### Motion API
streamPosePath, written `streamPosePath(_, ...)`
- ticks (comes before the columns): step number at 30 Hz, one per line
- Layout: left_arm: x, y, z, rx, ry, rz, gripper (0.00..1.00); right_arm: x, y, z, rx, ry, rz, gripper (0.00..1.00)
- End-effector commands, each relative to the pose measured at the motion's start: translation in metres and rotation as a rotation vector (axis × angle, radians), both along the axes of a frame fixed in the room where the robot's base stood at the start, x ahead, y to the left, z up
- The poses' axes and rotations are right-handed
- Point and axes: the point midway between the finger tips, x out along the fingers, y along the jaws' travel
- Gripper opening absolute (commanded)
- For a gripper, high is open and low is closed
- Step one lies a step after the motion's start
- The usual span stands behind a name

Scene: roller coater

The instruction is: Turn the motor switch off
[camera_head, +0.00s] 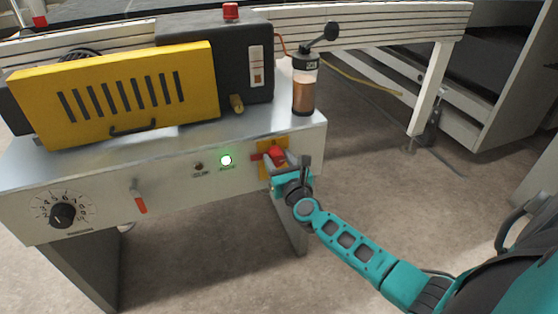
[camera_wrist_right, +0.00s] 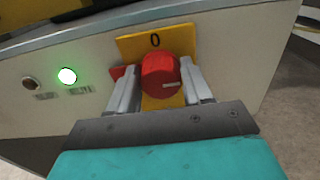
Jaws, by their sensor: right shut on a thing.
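The motor switch is a red rotary knob (camera_wrist_right: 161,75) on a yellow plate (camera_wrist_right: 130,45) marked "0" at its top. It sits at the right end of the machine's front panel, and the knob also shows in the head view (camera_head: 277,154). A white mark on the knob points right. My right gripper (camera_head: 281,163) reaches it from the front, and in the right wrist view its two fingers (camera_wrist_right: 161,85) are closed around the knob's sides. A green lamp (camera_head: 226,160) left of the switch is lit; it also shows in the right wrist view (camera_wrist_right: 67,76). My left gripper is out of view.
The front panel (camera_head: 100,175) also carries a numbered dial (camera_head: 62,214), a red-tipped lever (camera_head: 138,198) and an unlit lamp (camera_head: 198,166). A yellow slotted cover (camera_head: 120,95) and a brown-filled cylinder (camera_head: 304,92) stand above. The floor to the right is mostly clear.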

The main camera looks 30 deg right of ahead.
Motion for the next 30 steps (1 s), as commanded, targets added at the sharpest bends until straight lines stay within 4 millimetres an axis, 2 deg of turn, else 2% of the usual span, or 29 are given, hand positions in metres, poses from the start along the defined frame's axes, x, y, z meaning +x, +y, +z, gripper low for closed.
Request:
streamPosePath(1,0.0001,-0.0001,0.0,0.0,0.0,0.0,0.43,-0.0001,0.0002,0.0,0.0,0.0,0.0,0.34)
streamPosePath(6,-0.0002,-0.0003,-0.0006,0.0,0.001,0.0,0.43,-0.0001,0.0003,0.0,0.0,0.0,0.001,0.19)
streamPosePath(17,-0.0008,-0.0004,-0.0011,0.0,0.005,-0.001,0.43,0.0,0.0003,0.0001,-0.065,0.016,-0.001,0.19)
streamPosePath(30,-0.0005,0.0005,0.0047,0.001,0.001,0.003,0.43,0.0004,0.0021,0.0001,-0.41,0.098,-0.001,0.18)
